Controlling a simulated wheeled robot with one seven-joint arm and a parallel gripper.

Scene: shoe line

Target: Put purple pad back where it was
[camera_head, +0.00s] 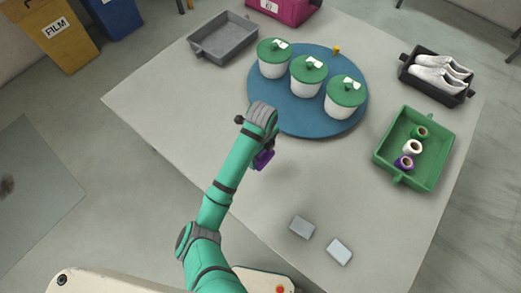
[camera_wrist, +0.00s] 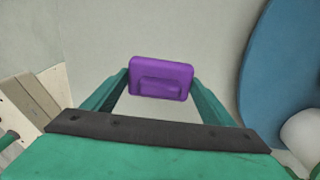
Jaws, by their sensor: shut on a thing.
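The purple pad (camera_wrist: 160,79) is a small block with a raised ridge, held between the two fingers of my gripper (camera_wrist: 161,86) in the wrist view. In the head view the pad (camera_head: 263,159) shows at the end of my green arm, partly hidden by the wrist. It appears to be above the light grey table (camera_head: 190,113), left of and below the blue round board. My gripper is shut on the pad. Bare table surface shows behind the pad in the wrist view.
A blue round board (camera_head: 270,111) bears three white pots with green lids. A grey tray (camera_head: 224,47) stands at the back left; a green crate (camera_head: 383,172) with spools and a dark shoe tray (camera_head: 404,73) stand right. Two grey pads (camera_head: 302,227) (camera_head: 339,251) lie near the front.

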